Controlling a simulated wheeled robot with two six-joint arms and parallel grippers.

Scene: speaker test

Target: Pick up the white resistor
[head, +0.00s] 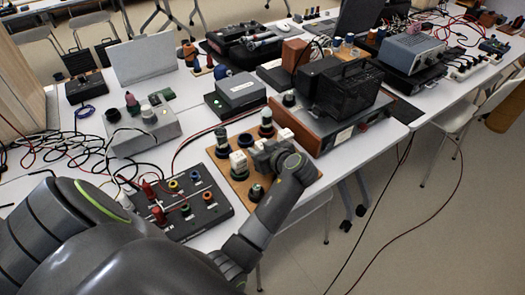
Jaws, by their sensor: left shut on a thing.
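A brown wooden board (238,190) near the table's front edge bears several dark round posts and small white pieces. My left gripper (251,158) reaches over the board from its right side, low among the posts. It is shut on a small white piece that looks like the white resistor (238,164), at its fingertips. The gripper partly hides the board's middle, and I cannot tell whether the piece is clear of the board. My right gripper is not in view.
A black panel with coloured terminals (190,203) lies left of the board. A wood-sided amplifier (345,130) stands close at the right. A grey box (240,92) is behind. Loose cables (80,155) cover the table's left. Posts stand tightly around the gripper.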

